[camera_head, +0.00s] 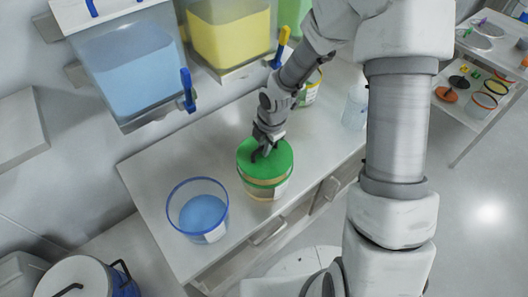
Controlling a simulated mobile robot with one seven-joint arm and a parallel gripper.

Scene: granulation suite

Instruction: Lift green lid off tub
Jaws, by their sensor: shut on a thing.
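A tub (264,188) with a green lid (278,160) stands on the white counter, right of a blue-rimmed tub. The tub's wall is clear with a pale tan filling, a green band and a white label. My gripper (260,154) comes down from above onto the lid's upper left part and is shut on a dark handle on the lid. The fingers hide most of the handle. The lid lies over the tub's mouth; I cannot tell whether a gap lies between lid and rim.
An open blue-rimmed tub (198,208) with blue contents stands close on the left. A yellow-green tub (310,88) and a clear bottle (355,108) stand farther back. Blue (130,65) and yellow (228,32) hoppers hang above the counter (160,165). A shelf unit is at right.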

